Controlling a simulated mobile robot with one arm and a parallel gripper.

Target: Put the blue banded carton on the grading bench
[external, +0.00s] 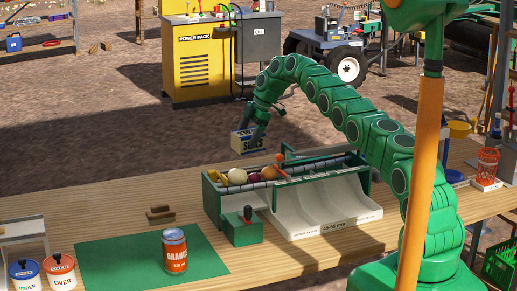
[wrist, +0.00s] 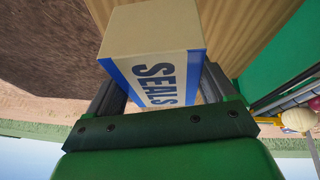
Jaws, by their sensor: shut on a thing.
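The blue banded carton (external: 247,141) is a small tan box with a blue band and the word SEALS. My gripper (external: 259,129) is shut on it and holds it up behind the green sorter, near the far edge of the wooden bench. In the wrist view the carton (wrist: 150,38) sits between the two fingers of my gripper (wrist: 160,82). The grading bench (external: 320,257) is the long wooden top across the external view; its planks also show beside the carton in the wrist view (wrist: 240,25). The carton's exact height above the bench is unclear.
The green sorter (external: 243,232) with onions and white chutes stands mid-bench. An orange can (external: 175,252) stands on a green mat (external: 110,262). Small brown blocks (external: 159,214) lie behind the mat. Two lidded tubs (external: 58,272) are at left. A yellow power pack (external: 195,62) stands beyond.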

